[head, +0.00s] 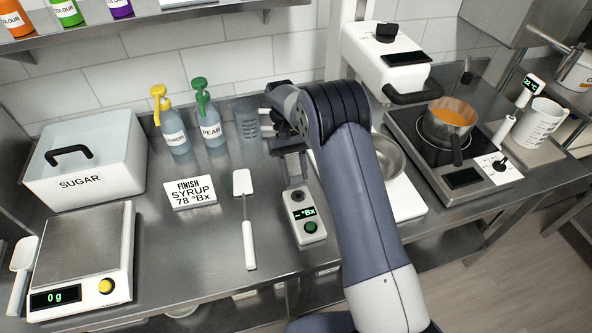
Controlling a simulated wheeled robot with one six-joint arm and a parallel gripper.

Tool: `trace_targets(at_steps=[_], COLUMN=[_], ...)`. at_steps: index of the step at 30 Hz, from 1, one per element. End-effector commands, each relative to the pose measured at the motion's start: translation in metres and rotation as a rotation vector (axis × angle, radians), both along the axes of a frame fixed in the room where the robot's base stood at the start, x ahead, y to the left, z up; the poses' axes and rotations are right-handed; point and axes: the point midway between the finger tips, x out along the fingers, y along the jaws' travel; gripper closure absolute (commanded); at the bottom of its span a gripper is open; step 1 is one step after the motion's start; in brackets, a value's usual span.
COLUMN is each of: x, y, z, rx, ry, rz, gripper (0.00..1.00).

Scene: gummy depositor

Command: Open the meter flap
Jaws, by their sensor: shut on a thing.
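The meter (308,226) is a small white box on the steel counter, with a dark "°Bx" display, a green button and a dark round spot near its far end. My gripper (294,181) reaches down to the far end of the meter. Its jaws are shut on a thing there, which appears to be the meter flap. The flap itself is too small and too covered to make out, and I cannot tell how far it is raised. My arm covers the counter right of the meter.
A white spatula (247,217) and the syrup sign (189,193) lie left of the meter. Bottles (211,128) and a clear beaker (247,120) stand behind. A metal bowl (388,157) is right of my arm, partly hidden. A pot (447,127) sits on the hob.

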Motion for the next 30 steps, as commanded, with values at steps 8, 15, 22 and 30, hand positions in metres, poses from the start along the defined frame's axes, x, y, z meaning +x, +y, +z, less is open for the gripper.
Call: trace_targets(at_steps=[8,15,22,30], x=[0.0039,0.0043,0.0042,0.0043], y=[0.0012,0.0013,0.0013,0.0013], z=[-0.0010,-0.0010,-0.0012,-0.0009], rx=[-0.018,-0.020,-0.020,-0.020], ry=[0.057,0.066,0.066,0.065], rz=[0.000,0.000,0.000,0.000], gripper=[0.87,0.87,0.87,0.42])
